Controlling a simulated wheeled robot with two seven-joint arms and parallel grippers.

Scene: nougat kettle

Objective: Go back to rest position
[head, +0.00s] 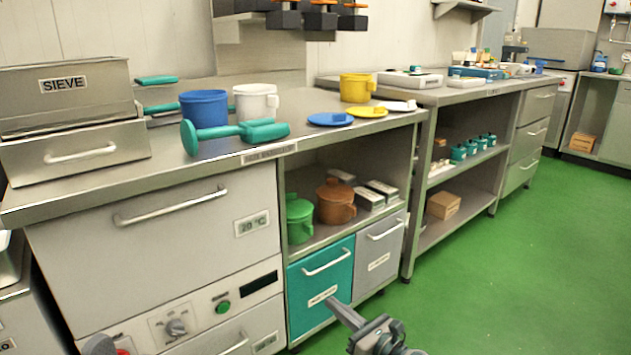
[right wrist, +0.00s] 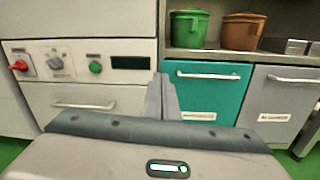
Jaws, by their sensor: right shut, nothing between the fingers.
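My right gripper (head: 346,314) is low at the bottom of the head view, in front of the teal drawer (head: 320,278). In the right wrist view my right gripper (right wrist: 162,88) has its two fingers together with nothing between them. The teal drawer (right wrist: 207,92) and the grey drawer (right wrist: 280,100) beside it are both closed there. I cannot tell how far the fingertips are from the drawer front.
The steel counter (head: 330,142) holds a sieve box (head: 66,97), a blue jug (head: 204,108), a white jug (head: 256,102), a yellow jug (head: 357,87) and a teal scoop (head: 235,133). A green pot (head: 299,218) and a brown pot (head: 335,202) stand on the shelf below. Green floor (head: 500,270) is clear at right.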

